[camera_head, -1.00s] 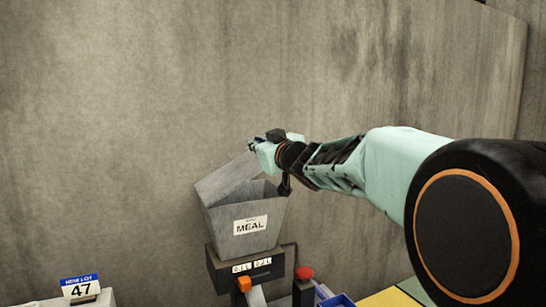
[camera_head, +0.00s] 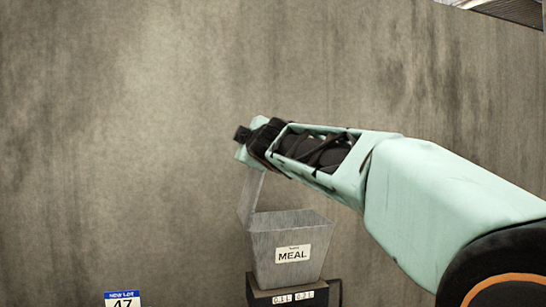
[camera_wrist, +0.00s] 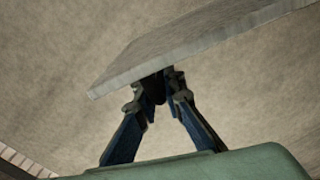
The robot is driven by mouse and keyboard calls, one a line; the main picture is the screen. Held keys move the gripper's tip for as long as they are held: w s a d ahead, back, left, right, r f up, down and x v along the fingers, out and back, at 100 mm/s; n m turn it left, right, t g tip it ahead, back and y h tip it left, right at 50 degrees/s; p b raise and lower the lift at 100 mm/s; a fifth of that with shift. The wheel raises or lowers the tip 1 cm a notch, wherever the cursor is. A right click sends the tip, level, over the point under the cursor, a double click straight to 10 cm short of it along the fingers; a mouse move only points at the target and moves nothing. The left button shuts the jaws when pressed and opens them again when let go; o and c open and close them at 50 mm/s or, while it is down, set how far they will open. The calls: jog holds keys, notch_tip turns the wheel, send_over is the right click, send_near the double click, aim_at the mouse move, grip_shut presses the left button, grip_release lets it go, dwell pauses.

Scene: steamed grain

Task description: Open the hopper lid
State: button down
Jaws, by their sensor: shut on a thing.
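The grey metal hopper (camera_head: 290,250) with a MEAL label stands before the wall in the head view. Its lid (camera_head: 251,198) is raised steeply at the hopper's left side, and the top of the hopper looks uncovered. My gripper (camera_wrist: 158,85) is shut at the near edge of the lid, which spans the upper part of the wrist view as a pale grey slab (camera_wrist: 190,45). A dark piece between the fingers may be a handle; I cannot tell. In the head view the fingertips are hidden behind my wrist at the lid's upper end.
The hopper sits on a dark base (camera_head: 288,296) with small volume labels. A blue and white lot sign (camera_head: 122,300) reading 47 stands at the lower left. A bare concrete wall (camera_head: 130,130) fills the background, with free space left of the lid.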

jog(key=s+a+f+n+b, duration=0.1)
jog(key=s+a+n+b, duration=0.1)
jog(key=a, duration=0.5)
jog(key=shift+s+a+f+n+b, duration=0.35)
jog(key=shift+n+b, duration=0.3)
jog(key=shift+n, duration=0.65)
jog(key=shift+w+r, duration=0.1)
jog(key=shift+r, duration=0.05)
jog(key=c, duration=2)
grip_release()
jog(key=shift+c, duration=0.2)
jog(key=shift+r, duration=0.1)
